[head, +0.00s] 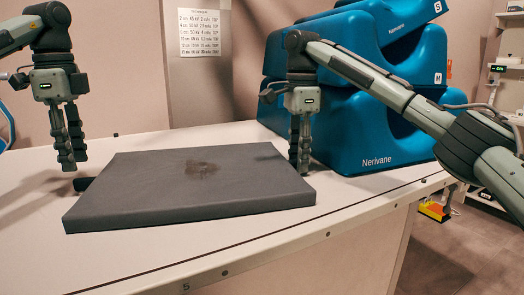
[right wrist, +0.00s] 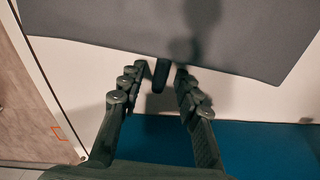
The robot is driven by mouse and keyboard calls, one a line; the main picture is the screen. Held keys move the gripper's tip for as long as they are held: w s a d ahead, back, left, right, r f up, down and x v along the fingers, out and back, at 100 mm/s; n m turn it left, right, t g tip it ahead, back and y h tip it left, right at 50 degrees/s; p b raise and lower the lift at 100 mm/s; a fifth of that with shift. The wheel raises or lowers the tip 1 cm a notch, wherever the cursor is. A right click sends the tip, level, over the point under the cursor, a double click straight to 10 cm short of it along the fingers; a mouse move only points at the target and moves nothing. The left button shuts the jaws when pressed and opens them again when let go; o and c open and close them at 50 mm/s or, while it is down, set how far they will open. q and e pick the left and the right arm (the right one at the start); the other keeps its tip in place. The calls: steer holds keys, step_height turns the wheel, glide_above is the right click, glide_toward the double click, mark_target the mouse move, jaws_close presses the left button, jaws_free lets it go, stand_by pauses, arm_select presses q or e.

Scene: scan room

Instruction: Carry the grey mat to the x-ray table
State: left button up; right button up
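The grey mat (head: 130,191) lies flat on a white-topped counter, with a dark stain near its middle; its edge also shows in the right wrist view (right wrist: 110,28). A short black handle (head: 82,184) sticks out at its left side. Another black handle (right wrist: 161,76) shows at its edge in the right wrist view. My left gripper (head: 74,168) hangs pointing down just above the left handle, its fingers apart and empty. My right gripper (head: 300,171) points down at the mat's right edge; its fingers (right wrist: 158,84) stand open on either side of that handle. No x-ray table is identifiable.
Blue wedge cushions (head: 375,125) are stacked behind my right gripper on the white counter (head: 170,243). A wall chart (head: 199,33) hangs at the back. Shelves (head: 508,70) stand at far right. Open floor (head: 450,255) shows at the lower right, with a yellow-red item (head: 434,210).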

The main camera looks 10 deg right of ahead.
steer(key=shift+r, duration=0.15)
arm_select(q)
step_height(320, 180, up, 8)
arm_select(e)
step_height(320, 180, up, 12)
stand_by(0.4)
